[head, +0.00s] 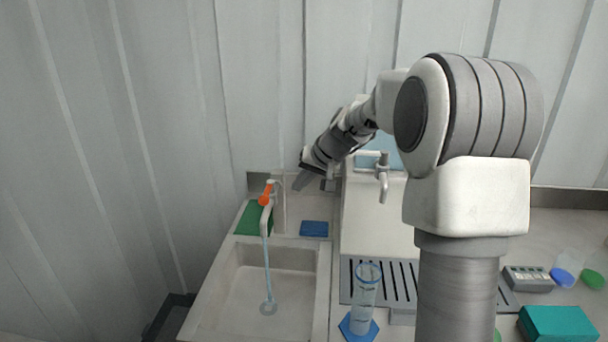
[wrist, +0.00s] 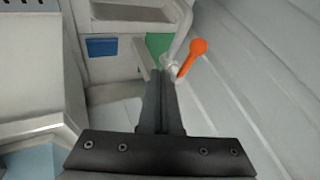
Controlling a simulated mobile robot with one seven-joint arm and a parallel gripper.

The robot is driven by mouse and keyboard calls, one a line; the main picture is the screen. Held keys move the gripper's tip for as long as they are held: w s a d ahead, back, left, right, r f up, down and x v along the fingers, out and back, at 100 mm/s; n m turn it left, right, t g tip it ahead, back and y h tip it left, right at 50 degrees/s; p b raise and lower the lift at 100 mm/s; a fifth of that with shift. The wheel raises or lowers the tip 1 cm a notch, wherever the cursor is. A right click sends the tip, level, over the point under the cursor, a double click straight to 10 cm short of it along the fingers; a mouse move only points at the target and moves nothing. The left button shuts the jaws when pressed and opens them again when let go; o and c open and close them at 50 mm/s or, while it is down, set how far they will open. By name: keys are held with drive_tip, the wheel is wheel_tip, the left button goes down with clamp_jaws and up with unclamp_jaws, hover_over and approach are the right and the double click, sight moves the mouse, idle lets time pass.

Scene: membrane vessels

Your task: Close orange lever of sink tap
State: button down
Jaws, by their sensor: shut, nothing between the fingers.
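The orange lever (head: 266,194) sits on the sink tap (head: 267,213) at the back of the sink. A stream of water (head: 267,262) runs from the tap into the basin. In the wrist view the lever (wrist: 192,58) sticks out to the upper right of the tap (wrist: 179,45). My gripper (head: 300,185) is shut and empty, to the right of the tap and lever in the head view. In the wrist view its fingertips (wrist: 164,74) lie just left of the tap's base and the lever, overlapping them in the picture; I cannot tell whether they touch.
A blue sponge-like block (head: 314,229) and a green pad (head: 252,218) lie behind the sink basin (head: 240,290). A white unit with a grey spout (head: 383,176) stands to the right. A clear cylinder (head: 364,300) with a blue base stands near its drain grate. A wall rises close behind.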

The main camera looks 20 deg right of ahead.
sight(267, 192)
drive_tip(key=w+a+f+p, duration=0.1)
drive_tip(key=w+a+f, duration=0.2)
drive_tip(key=a, duration=0.2)
drive_tip(key=shift+w, duration=0.3)
